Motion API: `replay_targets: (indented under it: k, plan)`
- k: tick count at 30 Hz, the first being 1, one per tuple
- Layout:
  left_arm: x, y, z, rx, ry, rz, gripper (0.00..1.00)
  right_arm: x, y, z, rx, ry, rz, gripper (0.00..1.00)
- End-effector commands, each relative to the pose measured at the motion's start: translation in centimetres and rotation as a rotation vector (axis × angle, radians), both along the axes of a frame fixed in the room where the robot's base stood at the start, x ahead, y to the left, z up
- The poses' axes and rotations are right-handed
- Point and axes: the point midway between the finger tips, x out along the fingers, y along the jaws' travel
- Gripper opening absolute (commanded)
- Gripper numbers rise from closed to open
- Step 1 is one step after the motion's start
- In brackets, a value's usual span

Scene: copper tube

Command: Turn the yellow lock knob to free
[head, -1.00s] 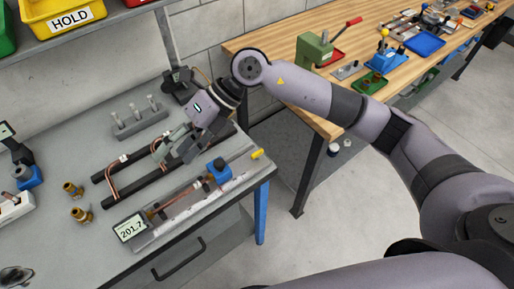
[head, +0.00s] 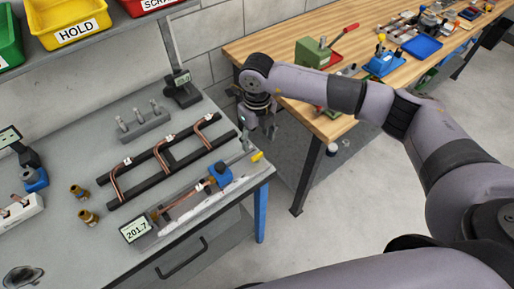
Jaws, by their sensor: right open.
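The yellow lock knob (head: 257,156) sticks out at the right end of the measuring fixture (head: 176,212), near the table's right edge. The fixture has a blue block (head: 220,174), a copper tube (head: 185,205) lying along it and a display reading 201.7 (head: 136,228). My right gripper (head: 260,136) is open and empty, pointing down just behind the knob at the table's right edge. It appears apart from the knob; its height above it is hard to judge. My left gripper is not in view.
A black rack (head: 140,188) with bent copper tubes lies behind the fixture. A grey pin block (head: 143,127) and a small display stand (head: 182,88) are behind. A wooden bench (head: 340,60) stands at the right, across a gap.

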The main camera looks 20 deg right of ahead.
Motion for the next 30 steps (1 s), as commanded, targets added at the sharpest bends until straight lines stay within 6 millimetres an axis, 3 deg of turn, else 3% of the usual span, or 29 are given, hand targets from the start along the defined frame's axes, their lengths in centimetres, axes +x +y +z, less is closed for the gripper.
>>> replay_targets:
  k: [6, 12, 24, 30]
  plan:
    - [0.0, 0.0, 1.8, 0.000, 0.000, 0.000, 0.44, -0.1, 0.1, -4.2, 0.001, 0.004, 0.000, 0.57]
    - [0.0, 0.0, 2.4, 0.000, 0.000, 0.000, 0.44, 0.0, 0.1, -6.8, 0.002, 0.002, 0.000, 0.57]
    - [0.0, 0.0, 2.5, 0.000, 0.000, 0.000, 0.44, 0.0, 0.1, -7.7, 0.001, -0.001, 0.001, 0.57]
    - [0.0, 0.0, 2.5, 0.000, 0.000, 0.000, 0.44, 0.0, 0.1, -7.7, 0.001, -0.001, 0.001, 0.43]
